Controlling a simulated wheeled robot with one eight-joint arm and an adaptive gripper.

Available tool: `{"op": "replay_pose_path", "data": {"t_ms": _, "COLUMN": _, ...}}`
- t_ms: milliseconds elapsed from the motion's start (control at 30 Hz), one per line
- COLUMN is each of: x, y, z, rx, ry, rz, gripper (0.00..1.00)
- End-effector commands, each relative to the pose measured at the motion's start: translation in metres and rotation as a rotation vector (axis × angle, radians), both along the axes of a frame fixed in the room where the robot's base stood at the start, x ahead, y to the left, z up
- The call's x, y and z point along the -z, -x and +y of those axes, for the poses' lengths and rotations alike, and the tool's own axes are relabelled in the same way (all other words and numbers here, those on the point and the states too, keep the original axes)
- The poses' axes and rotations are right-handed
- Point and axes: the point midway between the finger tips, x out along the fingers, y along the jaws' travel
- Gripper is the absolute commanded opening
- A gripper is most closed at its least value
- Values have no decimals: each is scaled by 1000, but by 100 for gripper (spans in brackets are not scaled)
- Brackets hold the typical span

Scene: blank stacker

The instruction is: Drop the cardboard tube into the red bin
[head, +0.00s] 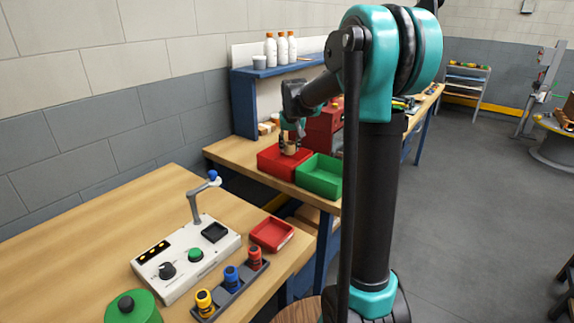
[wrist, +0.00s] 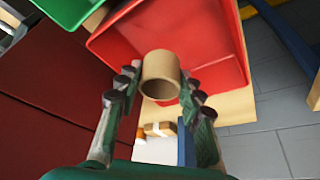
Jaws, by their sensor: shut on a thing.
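The cardboard tube (wrist: 161,66) is a short tan hollow cylinder. My gripper (wrist: 161,88) is shut on it, with a dark-padded finger at each side in the wrist view. In the head view my gripper (head: 290,142) and the tube (head: 291,149) are over the red bin (head: 274,166) on the back workbench. The red bin also fills the upper middle of the wrist view (wrist: 215,45). The exact height of the tube over the bin floor is hard to tell.
A green bin (head: 319,178) stands right beside the red bin. A red cabinet (head: 322,132) stands behind them. A blue shelf (head: 272,70) with white bottles is above. The front table holds a white control box (head: 186,258) and a small red tray (head: 271,234).

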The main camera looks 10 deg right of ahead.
Motion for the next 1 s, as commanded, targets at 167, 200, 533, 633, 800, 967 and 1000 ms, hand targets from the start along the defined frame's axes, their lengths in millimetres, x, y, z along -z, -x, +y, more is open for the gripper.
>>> {"op": "replay_pose_path", "data": {"t_ms": 167, "x": 8, "y": 0, "z": 0, "rx": 0, "ry": 0, "rz": 0, "gripper": 26}}
{"op": "replay_pose_path", "data": {"t_ms": 200, "x": 9, "y": 0, "z": 0, "rx": 0, "ry": 0, "rz": 0, "gripper": 26}}
{"op": "replay_pose_path", "data": {"t_ms": 533, "x": 9, "y": 0, "z": 0, "rx": 0, "ry": 0, "rz": 0, "gripper": 48}}
{"op": "replay_pose_path", "data": {"t_ms": 633, "x": 9, "y": 0, "z": 0, "rx": 0, "ry": 0, "rz": 0, "gripper": 61}}
{"op": "replay_pose_path", "data": {"t_ms": 800, "x": 9, "y": 0, "z": 0, "rx": 0, "ry": 0, "rz": 0, "gripper": 61}}
{"op": "replay_pose_path", "data": {"t_ms": 967, "x": 7, "y": 1, "z": 0, "rx": 0, "ry": 0, "rz": 0, "gripper": 61}}
{"op": "replay_pose_path", "data": {"t_ms": 1000, "x": 5, "y": 1, "z": 0, "rx": 0, "ry": 0, "rz": 0, "gripper": 61}}
